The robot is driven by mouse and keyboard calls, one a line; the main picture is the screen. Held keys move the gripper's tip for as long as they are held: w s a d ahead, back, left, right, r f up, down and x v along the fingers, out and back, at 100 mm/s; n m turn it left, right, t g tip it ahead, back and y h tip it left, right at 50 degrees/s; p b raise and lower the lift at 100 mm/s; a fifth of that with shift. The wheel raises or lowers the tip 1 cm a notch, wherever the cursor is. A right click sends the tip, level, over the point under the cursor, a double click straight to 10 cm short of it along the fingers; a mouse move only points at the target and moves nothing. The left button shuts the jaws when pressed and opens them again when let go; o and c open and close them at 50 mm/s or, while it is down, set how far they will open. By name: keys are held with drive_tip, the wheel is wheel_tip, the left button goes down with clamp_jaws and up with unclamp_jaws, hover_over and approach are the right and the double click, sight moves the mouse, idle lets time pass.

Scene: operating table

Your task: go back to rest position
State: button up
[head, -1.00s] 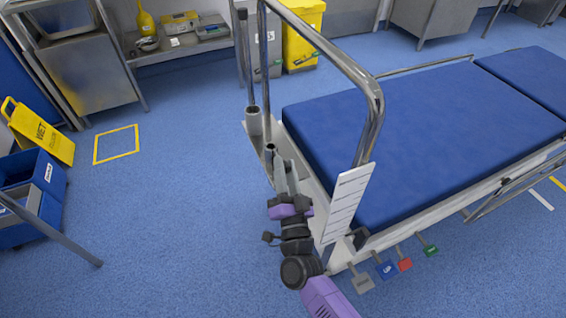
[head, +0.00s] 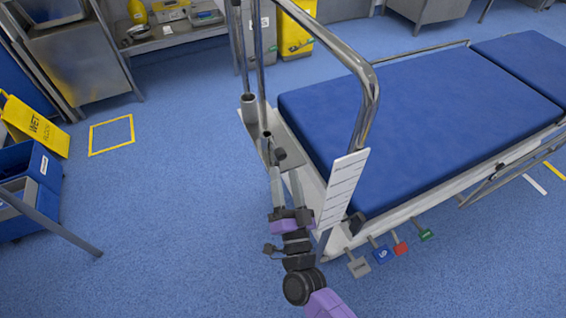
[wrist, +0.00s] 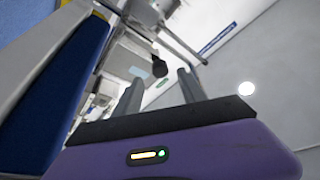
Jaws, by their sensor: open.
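My gripper (head: 284,178) is open at the foot end of the operating table (head: 420,120), over its pale end frame. In the head view its two grey fingers stand apart. A small dark knob-like thing (head: 280,155) shows just beyond the fingertips. In the wrist view, a dark rounded end (wrist: 159,67) shows beyond and between the open fingers of my gripper (wrist: 160,80). I cannot tell what it belongs to, and no contact with the fingers is visible.
A bent metal rail (head: 368,95) rises close to the right of my arm, with a white label strip (head: 343,188) beside it. Colored pedals (head: 380,252) stick out low at the right. The blue floor (head: 180,220) to the left is clear up to a blue cart (head: 28,190).

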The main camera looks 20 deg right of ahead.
drive_tip(key=shift+v, duration=0.9)
drive_tip(key=s+a+r+n+y, duration=0.3)
drive_tip(key=r+n+y, duration=0.1)
drive_tip(key=s+d+r+n+g, duration=0.1)
drive_tip(key=s+d+n+g, duration=0.1)
drive_tip(key=s, duration=0.8)
drive_tip(key=s+d+r+n+g+y, duration=0.1)
drive_tip(key=s+r+n+g, duration=0.15)
drive_tip(key=s, duration=0.75)
drive_tip(key=s+d+r+n+g, duration=0.1)
drive_tip(key=s+d+n, duration=0.15)
drive_tip(key=s, duration=0.65)
wheel_tip(320, 180, up, 14)
drive_tip(key=p, duration=1.5)
drive_tip(key=shift+s+r, duration=0.2)
drive_tip(key=shift+s, duration=0.1)
